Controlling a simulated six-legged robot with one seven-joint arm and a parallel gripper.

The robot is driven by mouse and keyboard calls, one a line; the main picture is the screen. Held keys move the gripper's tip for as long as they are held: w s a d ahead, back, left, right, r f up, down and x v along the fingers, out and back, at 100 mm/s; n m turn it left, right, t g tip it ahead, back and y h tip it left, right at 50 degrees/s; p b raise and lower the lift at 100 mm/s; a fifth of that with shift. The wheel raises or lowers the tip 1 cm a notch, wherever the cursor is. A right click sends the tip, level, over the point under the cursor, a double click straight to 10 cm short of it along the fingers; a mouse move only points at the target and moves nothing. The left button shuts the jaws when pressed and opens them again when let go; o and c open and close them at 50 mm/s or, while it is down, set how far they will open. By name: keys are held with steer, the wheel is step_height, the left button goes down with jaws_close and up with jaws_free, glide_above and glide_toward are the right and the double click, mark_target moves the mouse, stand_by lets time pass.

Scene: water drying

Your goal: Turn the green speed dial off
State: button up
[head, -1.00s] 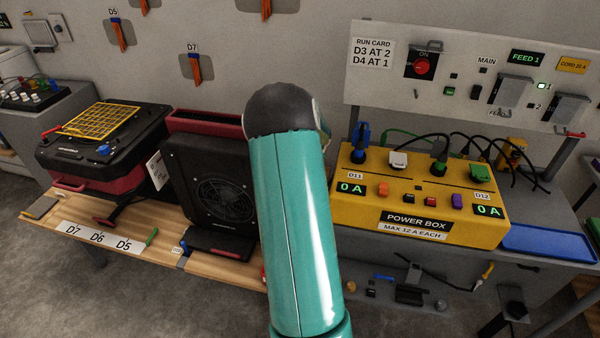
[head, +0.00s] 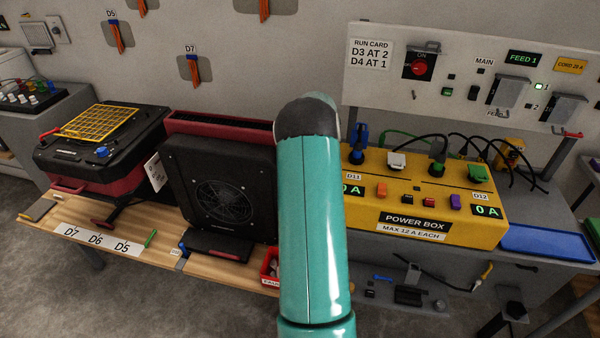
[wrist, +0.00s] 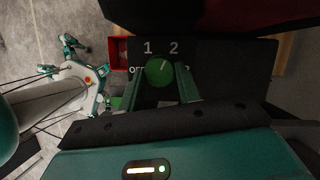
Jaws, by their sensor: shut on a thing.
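The green speed dial (wrist: 159,71) is in the middle of the wrist view, on a dark panel (wrist: 205,55) marked 1, 2 and OFF. OFF is at its left. A light mark on the dial seems to point up and slightly right, between 1 and 2. My gripper (wrist: 161,84) has one finger on each side of the dial and is shut on it. In the head view my arm hides the gripper and the dial. The black fan unit (head: 222,190) stands on the wooden bench, left of my arm.
A red bin (head: 270,266) is on the bench front; it also shows in the wrist view (wrist: 118,52). A yellow power box (head: 430,222) with cords stands right of my arm. A black and red unit (head: 100,150) is at left. A blue tray (head: 548,243) is at right.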

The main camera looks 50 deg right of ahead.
steer(key=n, duration=0.2)
steer(key=n+g+y, duration=0.1)
steer(key=shift+w+d+n, duration=0.15)
steer(key=shift+n, duration=0.25)
steer(key=shift+w+n+g+y, duration=0.15)
steer(key=shift+n+g, duration=0.2)
steer(key=shift+n, duration=0.55)
steer(key=shift+n+g+y, duration=0.15)
steer(key=shift+n+g, duration=0.2)
steer(key=shift+n, duration=0.55)
steer(key=o, duration=1)
steer(key=shift+c, duration=0.2)
steer(key=v, duration=1.4)
steer(key=shift+w+f, duration=0.1)
